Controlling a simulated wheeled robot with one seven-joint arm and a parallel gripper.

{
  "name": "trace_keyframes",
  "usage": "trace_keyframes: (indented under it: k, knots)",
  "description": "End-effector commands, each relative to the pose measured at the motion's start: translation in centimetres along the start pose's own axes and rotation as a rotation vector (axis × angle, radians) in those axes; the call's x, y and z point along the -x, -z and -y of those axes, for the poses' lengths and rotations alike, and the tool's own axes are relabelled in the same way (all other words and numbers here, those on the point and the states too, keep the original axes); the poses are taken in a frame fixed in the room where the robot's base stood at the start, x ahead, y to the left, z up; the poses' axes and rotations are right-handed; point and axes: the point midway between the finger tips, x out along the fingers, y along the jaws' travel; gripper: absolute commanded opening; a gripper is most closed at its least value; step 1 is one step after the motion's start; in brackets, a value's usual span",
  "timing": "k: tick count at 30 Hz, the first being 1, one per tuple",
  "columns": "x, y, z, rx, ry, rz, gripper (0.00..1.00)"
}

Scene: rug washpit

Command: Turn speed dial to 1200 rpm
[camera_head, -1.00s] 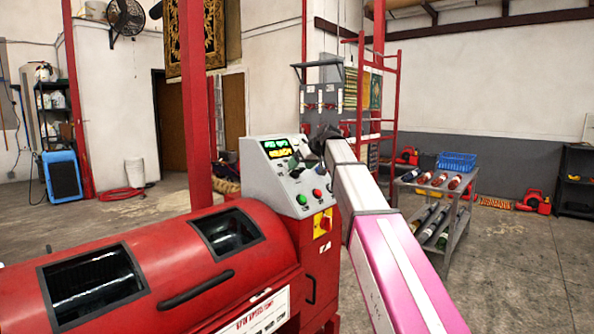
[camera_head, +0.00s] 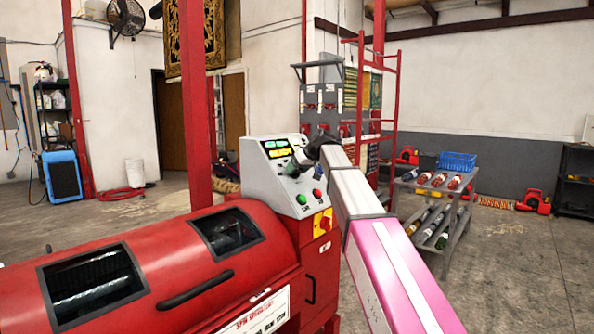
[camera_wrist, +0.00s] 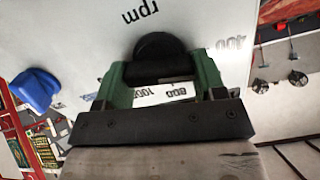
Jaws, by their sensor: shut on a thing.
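The speed dial (camera_wrist: 160,58) is a black round knob on a pale panel in the wrist view. Printed marks "rpm", "400", "800" and a partly covered number that looks like "1000" show around it. My gripper (camera_wrist: 162,82) has its green fingers on both sides of the dial and is shut on it. In the head view my gripper (camera_head: 296,165) is at the grey control panel (camera_head: 270,184) of the red spin machine (camera_head: 150,265), and it hides the dial there. The dial's setting cannot be read.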

Motion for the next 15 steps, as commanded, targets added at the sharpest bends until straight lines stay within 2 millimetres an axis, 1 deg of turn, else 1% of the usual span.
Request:
trace_keyframes:
  k: [8,15]
  knots:
    - [0.02,0.02,-0.06,-0.095,0.009,0.000,0.40]
    - [0.02,0.01,-0.19,-0.282,0.024,0.000,0.40]
